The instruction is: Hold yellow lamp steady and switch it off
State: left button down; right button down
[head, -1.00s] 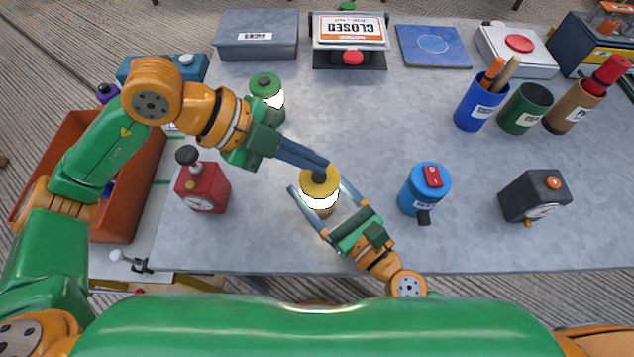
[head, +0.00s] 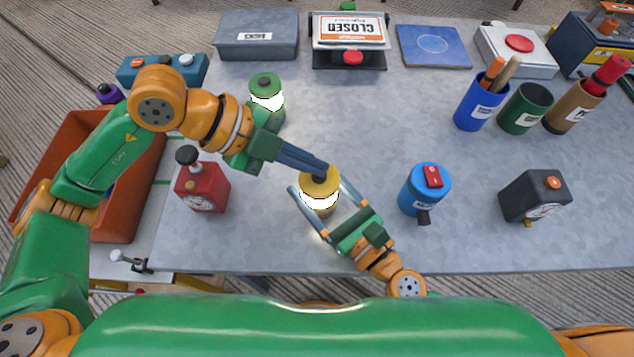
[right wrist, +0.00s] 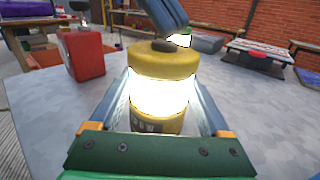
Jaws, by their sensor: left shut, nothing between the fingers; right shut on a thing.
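The yellow lamp (head: 320,187) stands upright on the grey table, its white band glowing. It fills the middle of the right wrist view (right wrist: 162,85), where a dark round button (right wrist: 165,46) shows on its top. My right gripper (head: 316,194) is shut on the lamp, one finger on each side of its body. My left gripper (head: 322,171) is shut and empty, pointing down from the upper left. Its fingertips are at the lamp's top, by the button. I cannot tell if they touch it.
A green lamp (head: 266,92), also glowing, stands behind my left gripper. A black timer (head: 533,196) stands farther right. The table (head: 375,120) is clear between them.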

aim_at(312, 176)
dwell(0.4)
pick_arm(q)
jog(key=shift+r, duration=0.5)
notch_tip(312, 176, up, 6)
dwell(0.3)
pick_arm(e)
grip_release()
jog(key=shift+d, duration=0.1)
